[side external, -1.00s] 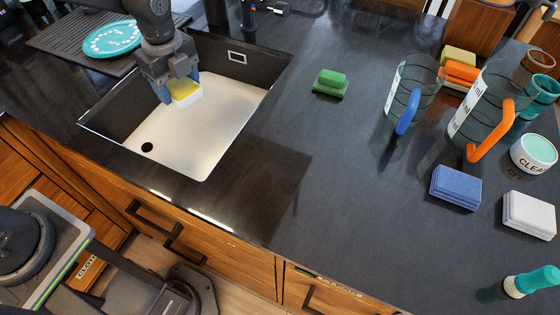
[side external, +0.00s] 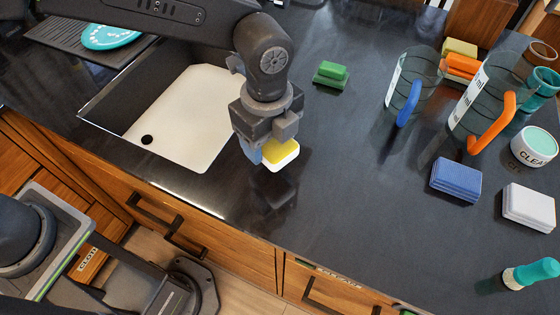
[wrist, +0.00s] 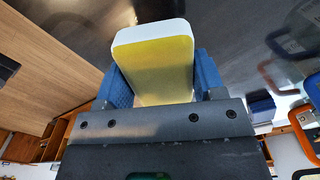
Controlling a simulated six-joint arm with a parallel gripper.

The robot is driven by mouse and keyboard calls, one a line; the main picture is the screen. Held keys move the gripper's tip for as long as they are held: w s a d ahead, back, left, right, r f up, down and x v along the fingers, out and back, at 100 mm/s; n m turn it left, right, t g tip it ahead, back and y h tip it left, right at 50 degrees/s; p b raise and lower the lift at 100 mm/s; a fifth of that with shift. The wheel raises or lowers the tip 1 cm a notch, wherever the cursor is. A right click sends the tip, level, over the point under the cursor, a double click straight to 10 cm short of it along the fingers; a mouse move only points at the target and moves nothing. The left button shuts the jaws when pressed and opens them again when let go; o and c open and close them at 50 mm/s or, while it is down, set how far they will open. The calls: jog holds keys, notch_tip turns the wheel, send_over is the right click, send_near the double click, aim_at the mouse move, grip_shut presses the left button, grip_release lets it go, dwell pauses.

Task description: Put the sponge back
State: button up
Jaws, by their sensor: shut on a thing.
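My gripper (side external: 262,152) is shut on a yellow and white sponge (side external: 281,155). It holds the sponge above the dark counter, just right of the sink. In the wrist view the sponge (wrist: 155,55) sits between the two blue fingers (wrist: 160,88), its yellow face towards the camera and its white edge at the top. A green sponge (side external: 331,74) lies on the counter behind and to the right. A blue sponge (side external: 456,180) and a white sponge (side external: 529,207) lie on the right side. Yellow and orange sponges (side external: 461,66) are at the back, partly hidden by a jug.
The sink (side external: 195,125) is left of my gripper. Two clear jugs, one with a blue handle (side external: 409,103) and one with an orange handle (side external: 492,123), stand at right. A round tub (side external: 535,147) and a teal-capped bottle (side external: 532,276) are farther right. The middle counter is clear.

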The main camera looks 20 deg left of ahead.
aim_at(280, 174)
jog(key=shift+s+d+f, duration=0.2)
jog(key=shift+d+f, duration=0.2)
jog(key=shift+d, duration=0.2)
jog(key=shift+s+d+f, duration=0.15)
jog(key=shift+d+f, duration=0.2)
jog(key=shift+d, duration=0.2)
jog(key=shift+f, duration=1.95)
jog(key=shift+f, duration=0.1)
jog(key=o, duration=1)
jog(key=shift+c, duration=0.2)
notch_tip(280, 174, up, 12)
jog(key=shift+r, duration=0.15)
jog(key=shift+a, duration=0.1)
